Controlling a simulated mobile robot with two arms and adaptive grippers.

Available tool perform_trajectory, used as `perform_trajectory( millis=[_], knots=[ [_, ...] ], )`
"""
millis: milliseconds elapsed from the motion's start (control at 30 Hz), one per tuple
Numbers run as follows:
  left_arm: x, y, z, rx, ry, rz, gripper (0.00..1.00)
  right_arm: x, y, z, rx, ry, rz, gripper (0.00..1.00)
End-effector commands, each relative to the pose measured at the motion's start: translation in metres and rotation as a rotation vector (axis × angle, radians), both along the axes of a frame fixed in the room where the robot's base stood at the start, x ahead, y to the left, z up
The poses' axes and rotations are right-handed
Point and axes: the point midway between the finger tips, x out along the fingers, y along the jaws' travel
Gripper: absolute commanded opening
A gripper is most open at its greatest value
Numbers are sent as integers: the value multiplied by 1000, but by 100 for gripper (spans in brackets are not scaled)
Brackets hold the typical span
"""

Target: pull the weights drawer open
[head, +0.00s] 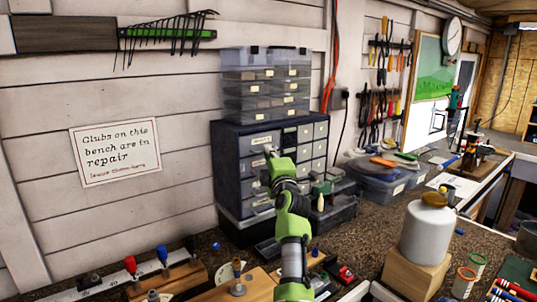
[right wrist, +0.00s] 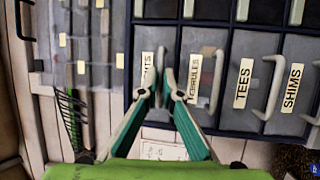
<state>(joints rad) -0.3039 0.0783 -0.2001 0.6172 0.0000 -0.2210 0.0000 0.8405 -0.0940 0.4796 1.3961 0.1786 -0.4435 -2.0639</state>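The weights drawer (head: 260,141) is a grey drawer with a white label in the top row of a dark blue cabinet (head: 226,165) on the bench. Its partly covered label (right wrist: 147,70) shows in the right wrist view. My right gripper (right wrist: 163,80) is at this drawer's front, its fingertips close together where the handle is; the fingers hide most of the handle. It looks shut on the handle. In the head view, the right gripper (head: 270,152) reaches the drawer front. The drawer looks flush with the cabinet. My left gripper is not in view.
A clear organizer (head: 265,88) stands on the cabinet. A white jar (head: 428,232) on a wooden block, plastic boxes and golf club heads stand on the bench.

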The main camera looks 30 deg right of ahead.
Motion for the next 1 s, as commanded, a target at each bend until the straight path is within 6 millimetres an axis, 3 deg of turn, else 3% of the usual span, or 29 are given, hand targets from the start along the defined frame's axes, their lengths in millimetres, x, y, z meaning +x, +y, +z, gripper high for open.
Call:
perform_trajectory(
  millis=[233,600,700,1000],
  knots=[
    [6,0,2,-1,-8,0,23,-9,-4,-1,-2,1,-4,0],
    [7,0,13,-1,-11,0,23,-78,-14,-1,-6,3,-6,0],
    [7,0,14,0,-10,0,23,-88,-14,0,-5,2,-3,0],
    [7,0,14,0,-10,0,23,-93,-13,0,0,1,0,0]
  ],
)
